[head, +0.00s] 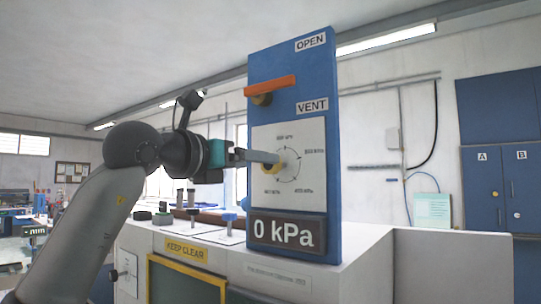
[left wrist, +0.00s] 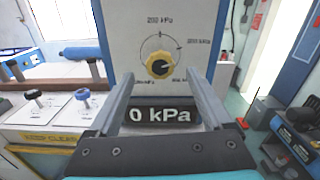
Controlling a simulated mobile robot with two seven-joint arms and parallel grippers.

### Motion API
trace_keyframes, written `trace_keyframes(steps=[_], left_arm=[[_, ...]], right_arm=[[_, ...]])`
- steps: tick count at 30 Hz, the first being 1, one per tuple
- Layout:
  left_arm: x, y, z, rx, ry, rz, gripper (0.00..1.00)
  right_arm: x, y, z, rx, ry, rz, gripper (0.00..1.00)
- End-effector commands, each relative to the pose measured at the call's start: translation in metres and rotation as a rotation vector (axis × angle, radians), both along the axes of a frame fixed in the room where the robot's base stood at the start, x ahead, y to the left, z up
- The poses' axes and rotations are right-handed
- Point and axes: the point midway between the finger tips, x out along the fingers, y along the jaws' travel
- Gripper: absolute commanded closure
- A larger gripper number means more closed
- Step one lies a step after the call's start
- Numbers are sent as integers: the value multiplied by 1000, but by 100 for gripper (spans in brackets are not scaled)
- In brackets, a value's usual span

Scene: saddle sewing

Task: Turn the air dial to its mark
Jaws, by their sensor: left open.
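The air dial (left wrist: 158,66) is a dark knob with a yellow rim on a white plate with kPa marks around it. In the head view the dial (head: 291,161) is partly covered by my finger. The dark display (head: 284,234) below reads 0 kPa; it also shows in the left wrist view (left wrist: 160,115). My left gripper (head: 275,157) is at the plate in front of the dial. In the left wrist view its fingers (left wrist: 158,77) are open, one on each side below the knob, with nothing held. I cannot tell whether a finger touches the knob.
The blue upright panel (head: 333,130) carries an orange lever (head: 271,86) between the OPEN and VENT labels. It stands on a white bench (head: 365,250) with several small knobs (head: 162,218) to the left. A blue cabinet (head: 500,185) stands at the right by the wall.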

Motion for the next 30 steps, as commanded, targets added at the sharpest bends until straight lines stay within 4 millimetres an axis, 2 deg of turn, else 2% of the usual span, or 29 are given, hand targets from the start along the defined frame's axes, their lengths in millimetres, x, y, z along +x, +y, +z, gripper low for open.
trace_keyframes(steps=[4,10,15,24,30], left_arm=[[23,-17,2,0,4,-1,16],[42,-31,1,-1,2,-1,16],[50,-36,0,1,-1,0,16],[51,-37,-1,1,-1,0,16],[51,-37,0,1,-1,0,39]], right_arm=[[0,0,13,0,1,0,50],[-1,0,21,0,2,-1,50],[-1,0,23,0,2,-1,50],[-1,0,23,-1,3,-1,50],[-1,0,23,-1,3,-1,50]])
